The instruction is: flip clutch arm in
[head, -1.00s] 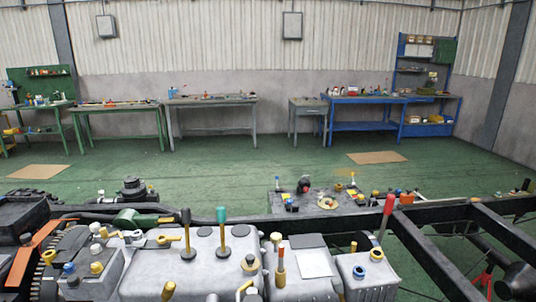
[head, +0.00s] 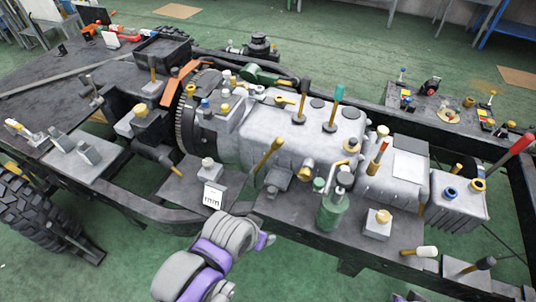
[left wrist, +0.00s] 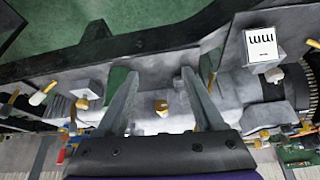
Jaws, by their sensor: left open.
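The grey engine and gearbox assembly (head: 300,130) lies across the chassis frame in the head view. Several levers stick out of it, and I cannot tell for certain which is the clutch arm. A yellow-handled lever (head: 268,153) leans out from its near side; another yellow-ended lever (head: 168,155) is left of the toothed ring (head: 186,115). My left arm reaches in from the bottom; its fingers are not clear in the head view. In the left wrist view my left gripper (left wrist: 160,74) is open and empty, with a gold knob (left wrist: 161,107) showing between its fingers. My right gripper is not in view.
A white labelled block (head: 213,196) stands beside my left arm. A green bottle-like part (head: 333,205) and a gold-topped block (head: 377,223) stand on the near plate. A tyre (head: 35,210) is at the left. Green floor (head: 70,270) is open in front.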

